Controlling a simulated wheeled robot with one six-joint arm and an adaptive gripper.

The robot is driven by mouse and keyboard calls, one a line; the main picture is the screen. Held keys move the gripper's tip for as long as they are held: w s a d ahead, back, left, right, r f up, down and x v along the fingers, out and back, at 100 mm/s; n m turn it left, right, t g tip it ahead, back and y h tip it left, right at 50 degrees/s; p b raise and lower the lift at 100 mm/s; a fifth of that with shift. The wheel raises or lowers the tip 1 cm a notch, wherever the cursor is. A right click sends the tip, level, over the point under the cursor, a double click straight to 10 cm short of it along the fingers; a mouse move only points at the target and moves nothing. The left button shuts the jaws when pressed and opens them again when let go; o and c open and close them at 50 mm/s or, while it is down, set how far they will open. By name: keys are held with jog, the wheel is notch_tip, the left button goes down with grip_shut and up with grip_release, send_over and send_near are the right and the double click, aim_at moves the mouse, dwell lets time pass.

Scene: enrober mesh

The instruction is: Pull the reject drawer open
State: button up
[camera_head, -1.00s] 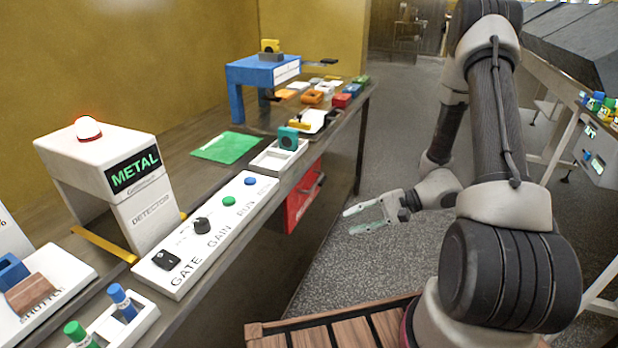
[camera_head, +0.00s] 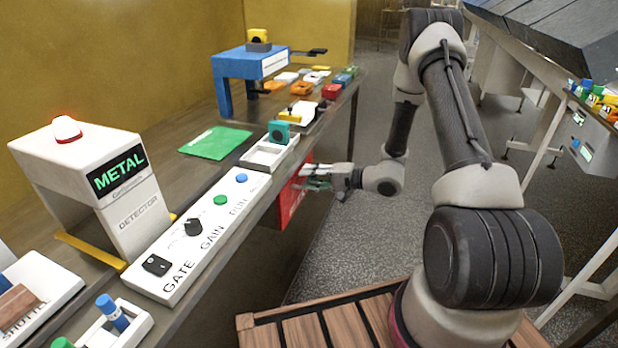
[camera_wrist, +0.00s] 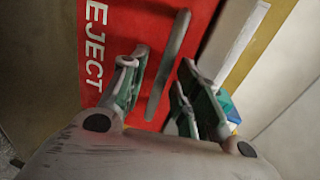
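The red reject drawer (camera_head: 287,203) is set in the front of the bench below the worktop, and its front looks flush. In the wrist view its red face (camera_wrist: 150,30) shows white letters reading "EJECT" and a grey bar handle (camera_wrist: 168,65) running lengthwise. My gripper (camera_head: 318,177) is at the drawer front. In the wrist view my gripper (camera_wrist: 158,88) is open, with one green-padded finger on each side of the handle. Whether either finger touches the handle cannot be told.
A white metal detector (camera_head: 95,180) with a lit red lamp and a white control panel (camera_head: 195,228) stand on the bench (camera_head: 165,140). A white tray (camera_head: 262,155) sits above the drawer. The speckled floor (camera_head: 365,240) beside the bench is clear.

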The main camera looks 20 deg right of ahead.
jog(key=shift+w+a+f, duration=0.1)
jog(key=shift+w+a, duration=0.05)
jog(key=shift+a, duration=0.1)
grip_shut()
jog(key=shift+d, duration=0.1)
jog(key=f+v, duration=0.2)
jog(key=v, duration=0.8)
jog(key=f+v, duration=0.2)
jog(key=v, duration=0.9)
jog(key=shift+s+d+f, duration=0.2)
jog(key=shift+s+d, duration=0.2)
grip_release()
